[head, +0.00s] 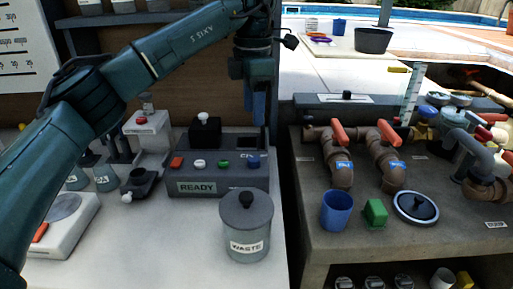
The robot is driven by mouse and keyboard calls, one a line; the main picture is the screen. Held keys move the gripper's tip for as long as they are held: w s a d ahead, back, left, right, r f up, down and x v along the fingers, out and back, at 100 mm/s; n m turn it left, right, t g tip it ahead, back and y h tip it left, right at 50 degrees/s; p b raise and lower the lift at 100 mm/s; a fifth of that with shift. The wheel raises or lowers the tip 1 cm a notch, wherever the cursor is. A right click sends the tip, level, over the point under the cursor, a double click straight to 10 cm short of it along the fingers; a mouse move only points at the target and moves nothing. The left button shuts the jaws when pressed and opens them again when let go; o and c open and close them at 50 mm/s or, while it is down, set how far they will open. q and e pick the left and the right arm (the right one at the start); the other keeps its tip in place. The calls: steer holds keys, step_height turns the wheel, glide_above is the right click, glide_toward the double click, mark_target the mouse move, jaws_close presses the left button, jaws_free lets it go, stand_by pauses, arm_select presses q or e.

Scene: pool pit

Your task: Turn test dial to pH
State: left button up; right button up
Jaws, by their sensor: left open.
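A grey tester box (218,182) with a lit READY panel (197,187) sits on the white counter. Its front carries a red button (177,162), a white knob (199,164), a green button (223,164) and a blue button (253,162). A black block with a white top (205,131) stands at its back. I cannot tell which part is the test dial, and no pH mark is legible. My left gripper (256,115) is open, pointing down above the box's back right; its fingers overlap in the picture. My right gripper is not in view.
A grey lidded WASTE jar (246,228) stands in front of the box. A white scale (58,224) and a stand (140,180) are to its left. A gap separates the counter from a stone bench (400,220) with red-handled pipes (390,150) and a blue cup (336,211).

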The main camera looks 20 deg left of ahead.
mark_target(254, 158)
arm_select(q)
step_height(254, 158, down, 12)
steer(key=shift+r, duration=0.1)
stand_by(0.4)
steer(key=c, duration=1)
steer(key=shift+o, duration=0.2)
